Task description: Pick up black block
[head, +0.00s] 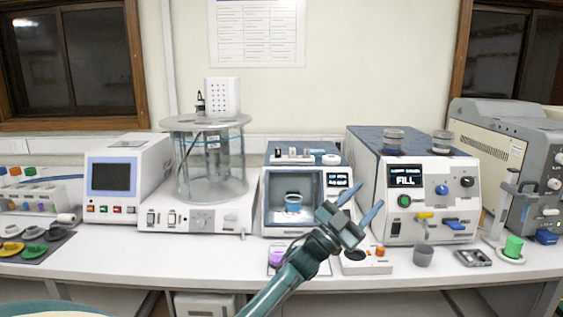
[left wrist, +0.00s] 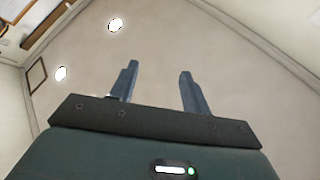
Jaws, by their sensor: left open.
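My left gripper (head: 360,202) is open and empty, raised in front of the bench with its fingers pointing up. Its two fingers also show apart in the left wrist view (left wrist: 158,70), with only the ceiling beyond them. I cannot tell for sure which thing is the black block. A small dark item (head: 200,103) stands on top of the glass cylinder apparatus (head: 207,122), and a dark flat piece (head: 473,257) lies at the bench's right front. My right gripper is not in view.
The white bench (head: 170,260) carries a chamber device (head: 270,205) with a blue cup (head: 293,203), a filling machine (head: 420,190), a grey cup (head: 423,255) and a green cylinder (head: 513,247). Coloured dishes (head: 33,233) lie at left. The bench's left-centre front is clear.

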